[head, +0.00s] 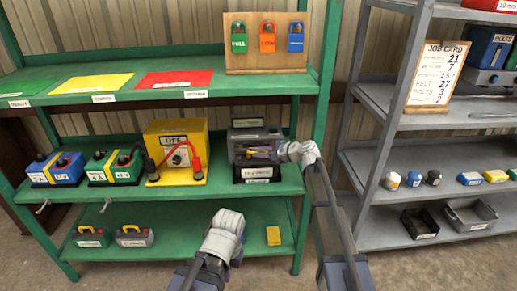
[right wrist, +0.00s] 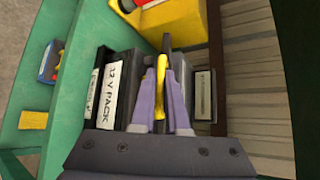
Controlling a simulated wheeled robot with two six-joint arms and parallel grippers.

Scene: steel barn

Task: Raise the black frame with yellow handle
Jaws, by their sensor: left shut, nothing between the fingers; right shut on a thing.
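The black frame (head: 240,150) sits at the right end of the green rack's middle shelf, and its dark body also shows in the right wrist view (right wrist: 127,92). Its yellow handle (right wrist: 160,90) is between the purple fingers of my right gripper (right wrist: 162,92), which is shut on it. In the head view my right gripper (head: 268,152) reaches in from the right and hides part of the frame. I cannot tell whether the frame is clear of the shelf. My left gripper (head: 229,222) is shut and empty, low in front of the bottom shelf; its fingertips are mostly hidden.
A yellow charger (head: 165,135) with red and black leads stands left of the frame. Blue (head: 60,172) and green (head: 118,165) batteries are farther left. The rack's green post (head: 323,90) is close right.

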